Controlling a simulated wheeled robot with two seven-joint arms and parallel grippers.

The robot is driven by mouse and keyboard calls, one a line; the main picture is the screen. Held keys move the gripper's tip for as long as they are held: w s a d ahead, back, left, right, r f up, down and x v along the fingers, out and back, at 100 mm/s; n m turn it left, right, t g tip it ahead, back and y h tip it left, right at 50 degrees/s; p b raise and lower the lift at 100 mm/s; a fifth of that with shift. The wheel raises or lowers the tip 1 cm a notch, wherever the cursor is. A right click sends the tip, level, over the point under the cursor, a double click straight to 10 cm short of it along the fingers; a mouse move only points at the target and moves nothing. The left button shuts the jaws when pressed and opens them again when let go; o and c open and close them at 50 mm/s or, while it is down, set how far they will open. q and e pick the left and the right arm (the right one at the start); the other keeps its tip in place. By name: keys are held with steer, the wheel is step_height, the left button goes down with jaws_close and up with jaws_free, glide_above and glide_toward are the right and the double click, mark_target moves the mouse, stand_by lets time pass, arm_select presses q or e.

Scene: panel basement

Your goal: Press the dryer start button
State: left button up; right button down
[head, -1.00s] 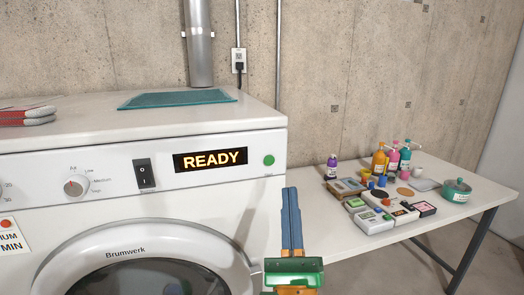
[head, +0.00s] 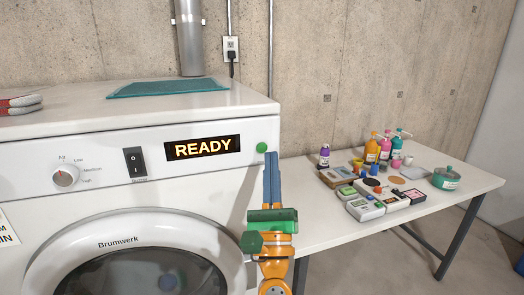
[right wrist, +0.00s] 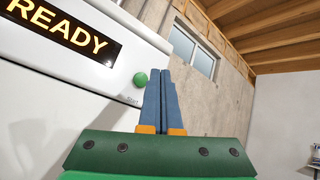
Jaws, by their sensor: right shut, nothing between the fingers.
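The dryer (head: 100,195) is white, and its lit display (head: 201,147) reads READY. The green round start button (head: 262,147) is at the right end of its panel; it also shows in the right wrist view (right wrist: 140,80). My right gripper (head: 271,155) is shut and empty, its blue fingers pointing up just below and right of the button in the head view. In the right wrist view the fingertips (right wrist: 160,72) are just right of the button. I cannot tell whether they touch the panel. My left gripper is not in view.
A black rocker switch (head: 135,161) and a dial (head: 66,175) are further left on the panel. A teal mat (head: 168,87) and red-grey cloths (head: 20,103) lie on top. At right, a white table (head: 330,235) holds bottles, boxes and a green pot (head: 446,178).

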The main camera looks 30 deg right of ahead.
mark_target(262, 148)
steer(key=shift+w+d, duration=0.25)
steer(key=shift+w, duration=0.65)
steer(key=shift+w, duration=0.15)
stand_by(1.3)
steer(key=shift+w+d+b, duration=0.1)
steer(key=shift+w+b, duration=0.15)
steer(key=shift+b, duration=0.1)
